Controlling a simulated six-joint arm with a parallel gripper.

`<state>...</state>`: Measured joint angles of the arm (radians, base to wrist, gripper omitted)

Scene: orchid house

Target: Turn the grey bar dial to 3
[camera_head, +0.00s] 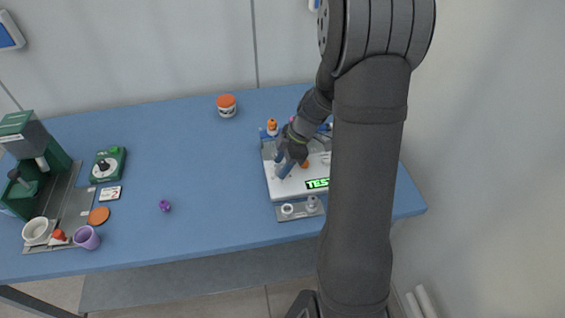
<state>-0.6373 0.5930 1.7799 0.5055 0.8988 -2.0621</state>
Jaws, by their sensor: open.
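A green box (108,165) on the left part of the table carries a pale round face with a dark knob (104,164). I cannot tell for sure that this is the grey bar dial, and its numbers are too small to read. My gripper (282,168) is far to the right of it, over a white panel (290,188) with a lit green "TEST" display (317,183). The gripper is open and points down at the panel's left part. My arm hides the panel's right side, so any dial there is hidden.
A green machine (35,155) stands at the far left, with a white bowl (38,231) and a purple cup (87,238) before it. A small card (107,193) lies below the green box. An orange-lidded jar (227,105) stands at the back. The middle table is mostly clear.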

